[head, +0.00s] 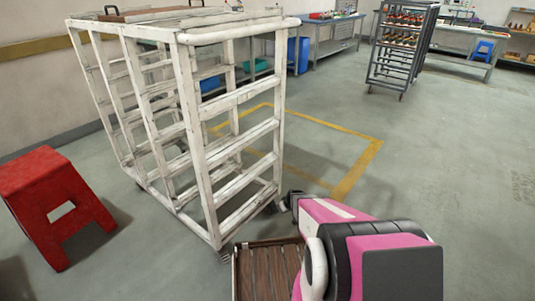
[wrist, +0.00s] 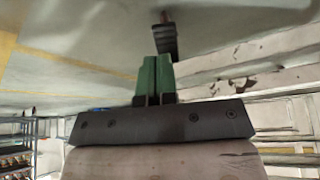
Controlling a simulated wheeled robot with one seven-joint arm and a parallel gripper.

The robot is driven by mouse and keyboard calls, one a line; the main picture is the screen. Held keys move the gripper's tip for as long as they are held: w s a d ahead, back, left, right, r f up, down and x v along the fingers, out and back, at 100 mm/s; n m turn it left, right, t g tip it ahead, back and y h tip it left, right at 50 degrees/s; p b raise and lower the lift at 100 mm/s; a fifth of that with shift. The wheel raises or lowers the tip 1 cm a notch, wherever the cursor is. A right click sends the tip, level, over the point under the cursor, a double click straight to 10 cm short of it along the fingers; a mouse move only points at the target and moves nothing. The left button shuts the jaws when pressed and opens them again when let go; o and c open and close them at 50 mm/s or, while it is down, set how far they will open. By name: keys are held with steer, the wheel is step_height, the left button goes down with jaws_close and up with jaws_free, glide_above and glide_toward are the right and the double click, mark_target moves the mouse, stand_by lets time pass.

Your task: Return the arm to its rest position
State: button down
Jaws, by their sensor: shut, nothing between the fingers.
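In the wrist view my gripper (wrist: 154,78) has its two green fingers together, with nothing between them. In the head view my pink and black arm reaches from the bottom edge toward the white rack's lower right corner. The gripper end is mostly hidden there behind the arm. The white rack (head: 240,97), worn and on casters, stands just beyond and left of the arm. Its pale bars (wrist: 285,110) show at the right of the wrist view. I cannot tell whether the arm touches it.
A brown slatted tray (head: 265,272) lies low beside my arm. A red stool (head: 45,195) stands at the left. A loaded dark shelf cart (head: 398,50) and workbenches (head: 330,40) are at the back. The floor at right (head: 460,160) is clear.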

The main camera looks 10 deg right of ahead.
steer(key=s+r+m+g, duration=0.1)
steer(key=s+r, duration=0.5)
steer(key=r, duration=0.5)
steer(key=s+a+r+m+g+h, duration=0.1)
steer(key=s+r+g, duration=0.1)
steer(key=s+r, duration=0.4)
steer(key=s+a+r+m+g, duration=0.1)
steer(key=s+r, duration=0.5)
steer(key=r, duration=1)
steer(key=shift+a+r+m+g+h, duration=0.2)
steer(key=shift+m+g+h, duration=0.15)
steer(key=shift+m, duration=0.25)
